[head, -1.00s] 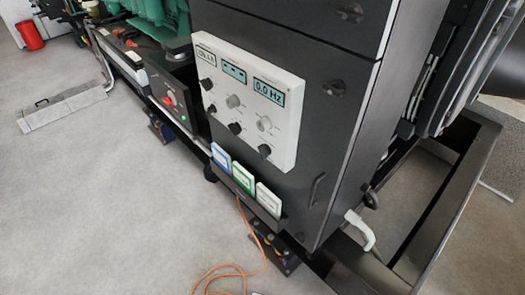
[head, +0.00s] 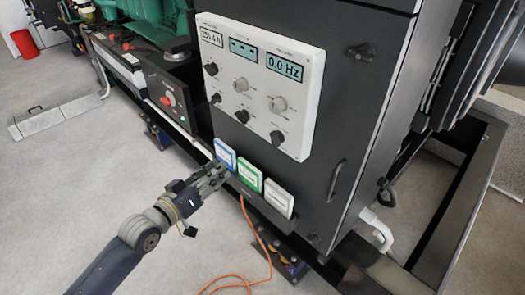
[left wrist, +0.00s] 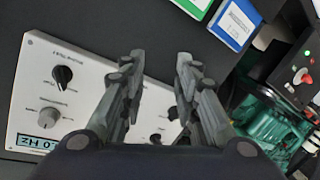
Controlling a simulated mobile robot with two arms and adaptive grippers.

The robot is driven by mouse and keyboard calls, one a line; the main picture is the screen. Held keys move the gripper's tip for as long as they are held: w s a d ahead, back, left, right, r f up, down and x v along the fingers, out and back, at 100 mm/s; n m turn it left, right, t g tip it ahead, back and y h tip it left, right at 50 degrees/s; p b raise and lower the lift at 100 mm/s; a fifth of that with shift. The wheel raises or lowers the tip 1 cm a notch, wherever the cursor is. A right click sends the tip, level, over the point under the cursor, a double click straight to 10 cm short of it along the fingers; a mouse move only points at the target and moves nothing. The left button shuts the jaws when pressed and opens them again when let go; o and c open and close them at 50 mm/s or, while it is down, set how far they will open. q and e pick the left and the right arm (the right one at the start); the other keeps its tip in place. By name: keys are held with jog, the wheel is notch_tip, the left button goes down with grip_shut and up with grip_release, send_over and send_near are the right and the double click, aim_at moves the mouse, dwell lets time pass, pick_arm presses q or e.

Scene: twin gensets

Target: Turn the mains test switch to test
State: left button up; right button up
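The white control panel (head: 262,80) on the dark cabinet carries several black knobs, grey knobs and displays. Its labels are too small to read, so I cannot tell which knob is the mains test switch. The lower right black knob (head: 277,137) also shows clearly in the left wrist view (left wrist: 63,75). My left gripper (head: 225,172) is low in front of the cabinet, below the panel and by the blue-edged card. In the left wrist view its two fingers (left wrist: 160,62) are apart with nothing between them, hiding part of the panel. My right gripper is not in view.
Blue, green and white cards (head: 249,177) sit in a holder below the panel. An orange cable (head: 243,215) hangs to the floor. A black box with a red knob (head: 168,98) is left of the panel. A handle (head: 336,178) sticks out at right. The floor at left is open.

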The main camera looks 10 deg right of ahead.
aim_at(271, 140)
pick_arm(q)
jog(key=s+d+r+m+g+h+b, duration=0.2)
jog(key=s+d+r+h, duration=0.25)
jog(key=s+r, duration=0.4)
jog(key=x, duration=0.4)
jog(key=r+p+x, duration=0.1)
jog(key=x, duration=0.3)
jog(key=p+x, duration=0.1)
jog(key=x, duration=0.3)
jog(key=shift+w+a+r, duration=0.1)
jog(key=shift+w+r, duration=0.1)
jog(key=shift+w, duration=0.1)
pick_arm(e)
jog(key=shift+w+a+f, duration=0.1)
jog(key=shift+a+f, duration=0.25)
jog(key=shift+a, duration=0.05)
pick_arm(q)
grip_shut()
